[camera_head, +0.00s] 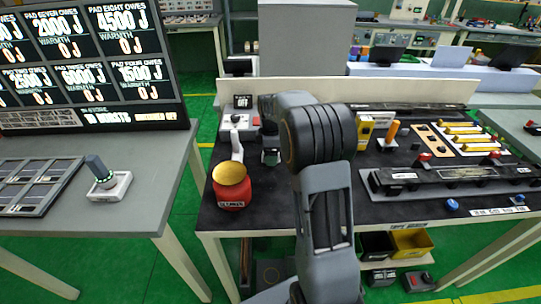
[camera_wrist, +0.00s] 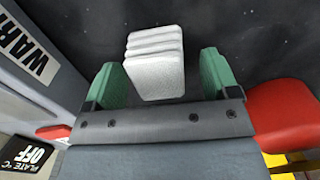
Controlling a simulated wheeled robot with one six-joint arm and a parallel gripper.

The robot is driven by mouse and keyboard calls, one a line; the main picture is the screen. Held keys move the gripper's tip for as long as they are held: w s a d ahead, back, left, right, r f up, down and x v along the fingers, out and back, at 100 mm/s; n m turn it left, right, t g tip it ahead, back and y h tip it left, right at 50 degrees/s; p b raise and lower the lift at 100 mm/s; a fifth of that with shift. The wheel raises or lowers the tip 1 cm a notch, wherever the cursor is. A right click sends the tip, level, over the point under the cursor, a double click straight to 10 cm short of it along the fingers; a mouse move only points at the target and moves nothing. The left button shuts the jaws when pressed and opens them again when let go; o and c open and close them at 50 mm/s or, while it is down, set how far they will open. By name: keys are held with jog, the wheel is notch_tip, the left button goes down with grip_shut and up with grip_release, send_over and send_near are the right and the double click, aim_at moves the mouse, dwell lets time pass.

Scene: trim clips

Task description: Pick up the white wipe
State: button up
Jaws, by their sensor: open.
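The white wipe (camera_wrist: 155,62) shows in the wrist view as a small folded, layered white block on the dark bench top. My gripper (camera_wrist: 160,78) is open, with one green finger to the left of the wipe and the other to its right. Gaps show between the wipe and both fingers, and nothing is gripped. In the head view my gripper (camera_head: 271,157) points down over the left part of the bench, and I cannot make out the wipe there.
A red pot with a gold lid (camera_head: 231,186) stands close to the gripper; red also shows at right in the wrist view (camera_wrist: 283,110). A plate unit reading OFF (camera_head: 242,103) is behind. Black rails (camera_head: 450,180) and tools fill the bench's right side.

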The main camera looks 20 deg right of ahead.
jog(key=shift+c, duration=0.3)
jog(key=c, duration=0.9)
jog(key=shift+r, duration=0.1)
jog(key=shift+c, duration=0.2)
jog(key=shift+r, duration=0.65)
jog(key=s+r+b, duration=0.1)
jog(key=s+r, duration=1)
jog(key=s, duration=0.3)
jog(key=shift+r, duration=0.25)
jog(key=shift+d, duration=0.1)
